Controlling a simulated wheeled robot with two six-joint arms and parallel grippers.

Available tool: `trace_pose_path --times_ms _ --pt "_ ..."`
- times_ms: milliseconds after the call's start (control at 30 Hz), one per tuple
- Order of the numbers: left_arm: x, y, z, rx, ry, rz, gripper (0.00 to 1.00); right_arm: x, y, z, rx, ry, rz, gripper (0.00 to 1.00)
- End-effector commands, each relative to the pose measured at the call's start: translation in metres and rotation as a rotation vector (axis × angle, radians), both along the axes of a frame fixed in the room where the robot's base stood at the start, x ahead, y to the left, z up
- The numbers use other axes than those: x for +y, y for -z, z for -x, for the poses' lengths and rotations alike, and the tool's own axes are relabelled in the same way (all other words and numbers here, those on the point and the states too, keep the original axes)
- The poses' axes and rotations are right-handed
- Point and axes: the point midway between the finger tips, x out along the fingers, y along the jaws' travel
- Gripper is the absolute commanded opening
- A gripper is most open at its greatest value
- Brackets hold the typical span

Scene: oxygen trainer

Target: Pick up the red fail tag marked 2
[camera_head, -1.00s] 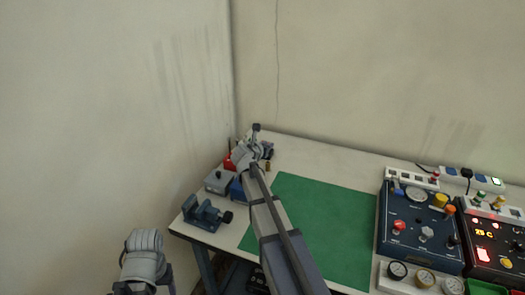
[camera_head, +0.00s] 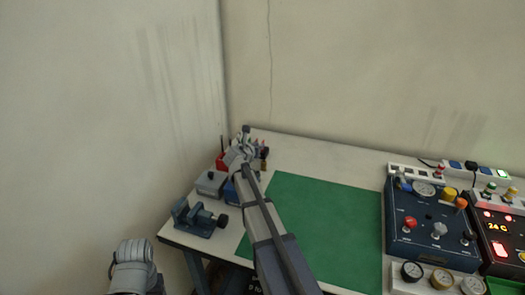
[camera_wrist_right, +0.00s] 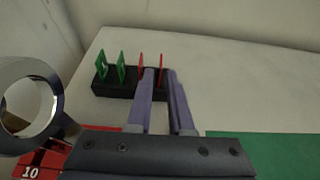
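No grip on a tag is visible. In the head view, my right gripper (camera_head: 246,134) is at the table's far left corner, where it largely hides the rack. Only my left wrist shows at the bottom left.
Two green tags (camera_wrist_right: 110,68) stand in the rack's left part. A red object marked 10 (camera_wrist_right: 40,160) and a metal ring (camera_wrist_right: 28,98) are close on the left. A vise (camera_head: 200,219), a green mat (camera_head: 320,230) and a blue control panel (camera_head: 425,225) are on the table.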

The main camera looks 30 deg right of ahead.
Motion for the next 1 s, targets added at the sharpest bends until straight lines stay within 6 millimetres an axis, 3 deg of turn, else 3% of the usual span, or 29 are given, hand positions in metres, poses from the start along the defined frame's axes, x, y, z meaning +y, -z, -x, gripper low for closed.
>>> trace_pose_path --times_ms 267,600,833,1000 --pt "0.000 0.005 0.000 0.000 0.000 0.000 0.67 -0.009 0.005 -0.008 0.001 0.001 -0.001 0.19" --pt "0.000 0.022 0.000 0.000 0.000 0.000 0.67 -0.041 0.022 -0.035 0.001 0.002 0.000 0.19" --pt "0.000 0.020 0.000 0.000 0.000 0.000 0.67 -0.042 0.021 -0.035 0.001 0.001 -0.001 0.19" --pt "0.000 0.020 0.000 0.000 0.000 0.000 0.67 -0.042 0.021 -0.034 0.001 0.001 -0.001 0.01"
